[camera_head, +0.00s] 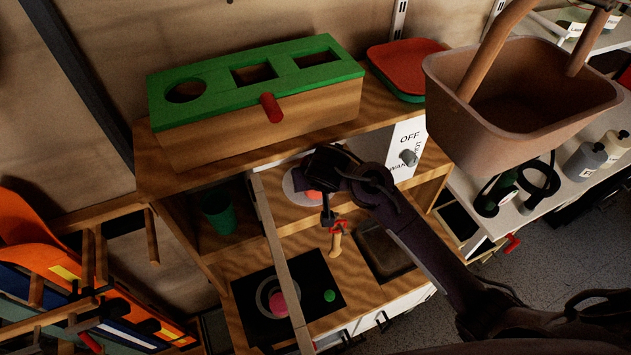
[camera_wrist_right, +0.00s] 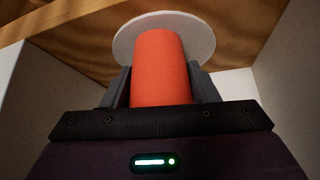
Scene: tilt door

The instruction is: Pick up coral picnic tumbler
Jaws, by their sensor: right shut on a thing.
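The coral tumbler (camera_wrist_right: 158,60) is a plain orange-red cylinder in the middle of the right wrist view. My right gripper (camera_wrist_right: 160,85) is shut on it, with one dark finger on each side. A white round disc (camera_wrist_right: 190,28) shows behind the tumbler's far end; I cannot tell whether they touch. In the head view my right gripper (camera_head: 324,168) reaches into the cabinet's microwave-like compartment and hides most of the tumbler. A small coral part (camera_head: 314,194) shows beside it over the white disc. My left gripper is not in view.
The wooden cabinet top (camera_head: 400,117) above carries a green-topped shape box (camera_head: 330,88) and red and green plates (camera_head: 405,62). A panel edge (camera_head: 285,270), a hob (camera_head: 255,297) and a sink (camera_head: 385,250) lie below. A basket (camera_head: 470,115) hangs at right.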

